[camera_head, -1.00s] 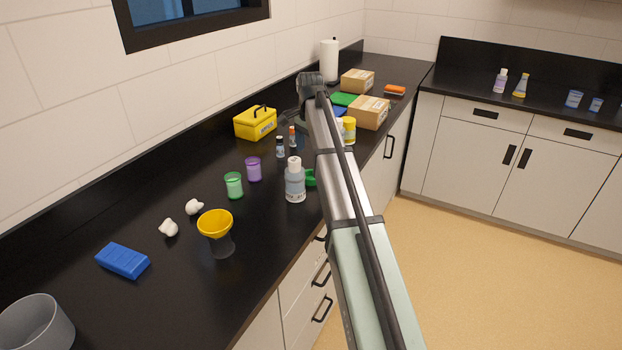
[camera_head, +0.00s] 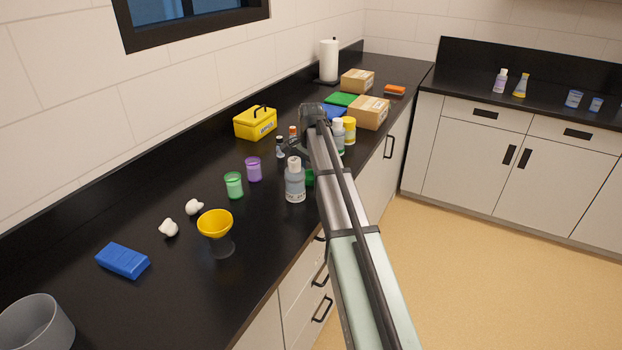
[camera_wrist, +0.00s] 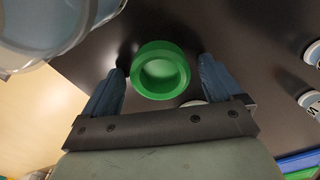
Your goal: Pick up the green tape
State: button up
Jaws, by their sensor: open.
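The green tape (camera_head: 309,177) is a thick ring on the black counter. In the head view it is mostly hidden by my arm, just right of a clear bottle with a white cap (camera_head: 295,182). In the wrist view the green tape (camera_wrist: 160,48) appears whole, with its round opening facing the camera. My gripper (camera_wrist: 161,68) is open, with one blue-grey finger on either side of the tape in the picture. No contact shows, and I cannot tell the height left between fingertips and tape. In the head view my gripper (camera_head: 301,147) is partly hidden by my own arm.
A large translucent bottle (camera_wrist: 45,28) stands close by the left finger. Small vials (camera_head: 280,147), a purple cup (camera_head: 253,169) and a green cup (camera_head: 234,185) stand left of the tape. Cardboard boxes (camera_head: 369,112) and a yellow-lidded jar (camera_head: 349,131) stand farther back.

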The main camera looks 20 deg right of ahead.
jog(key=c, duration=1.1)
